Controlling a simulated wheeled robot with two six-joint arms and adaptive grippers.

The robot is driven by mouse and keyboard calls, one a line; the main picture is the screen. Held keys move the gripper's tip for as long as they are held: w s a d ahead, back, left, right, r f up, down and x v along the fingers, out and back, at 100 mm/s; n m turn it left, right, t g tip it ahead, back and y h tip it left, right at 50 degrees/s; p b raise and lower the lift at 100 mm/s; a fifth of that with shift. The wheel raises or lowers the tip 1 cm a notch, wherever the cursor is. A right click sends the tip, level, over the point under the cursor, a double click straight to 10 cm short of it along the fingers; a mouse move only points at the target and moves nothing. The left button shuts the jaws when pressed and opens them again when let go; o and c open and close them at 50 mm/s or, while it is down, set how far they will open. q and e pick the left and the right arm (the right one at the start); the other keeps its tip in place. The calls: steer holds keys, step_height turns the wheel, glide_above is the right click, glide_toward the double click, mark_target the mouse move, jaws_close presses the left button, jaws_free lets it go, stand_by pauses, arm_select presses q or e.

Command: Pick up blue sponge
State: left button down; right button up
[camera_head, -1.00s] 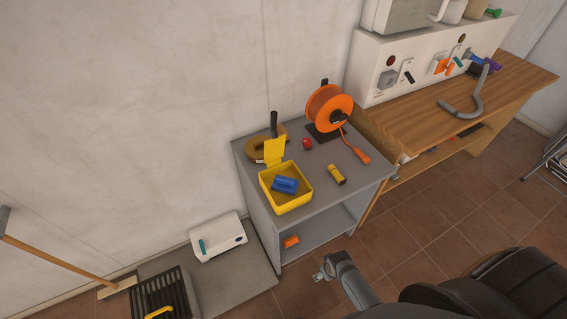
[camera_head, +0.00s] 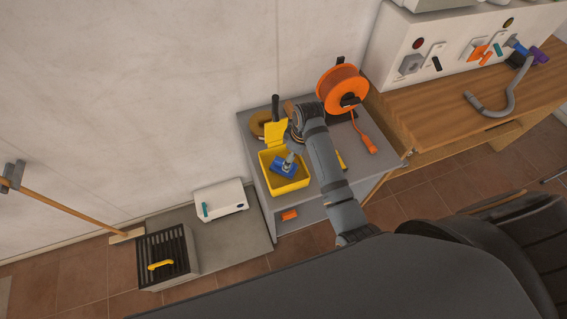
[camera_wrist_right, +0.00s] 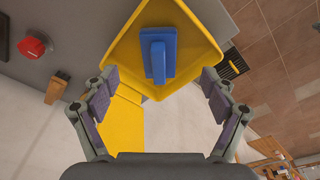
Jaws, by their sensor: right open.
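The blue sponge (camera_head: 281,169) lies in the open yellow box (camera_head: 288,188) on the grey cabinet. In the right wrist view the sponge (camera_wrist_right: 158,55) is in the upper middle, inside the yellow box (camera_wrist_right: 122,55), with a raised blue strip on it. My right gripper (camera_wrist_right: 160,82) is open and empty, its fingers to either side below the sponge in that view. In the head view my right gripper (camera_head: 292,155) is above the box and partly hidden by its wrist. My left gripper is not in view.
An orange cable reel (camera_head: 341,88) stands at the cabinet's back right, its orange plug (camera_head: 369,143) in front. The box's yellow lid (camera_head: 276,133) stands up at its back.

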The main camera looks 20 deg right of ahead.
mark_target(284, 161)
steer(key=shift+w+a+r+n, duration=0.1)
steer(key=shift+w+r+n, duration=0.3)
steer(key=shift+w+r, duration=0.35)
steer(key=shift+f, duration=0.25)
steer(key=f, duration=0.1)
steer(key=a+f+p, duration=0.1)
steer(key=f, duration=0.1)
steer(key=shift+f, duration=0.3)
steer(key=shift+w+f, duration=0.2)
steer(key=shift+f, duration=0.45)
steer(key=f, duration=0.1)
steer(key=a+f, duration=0.1)
steer(key=w+f+p, duration=0.1)
steer(key=f, duration=0.1)
steer(key=shift+a+f, duration=0.1)
steer(key=shift+a, duration=0.1)
steer(key=shift+w+f, duration=0.1)
steer(key=shift+f, duration=0.15)
steer(key=c, duration=1.4)
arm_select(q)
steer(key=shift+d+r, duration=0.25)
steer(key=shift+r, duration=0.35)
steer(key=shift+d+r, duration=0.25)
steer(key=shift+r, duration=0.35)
arm_select(e)
steer(key=shift+o, duration=0.2)
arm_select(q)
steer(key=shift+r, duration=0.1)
arm_select(e)
steer(key=shift+r, duration=0.15)
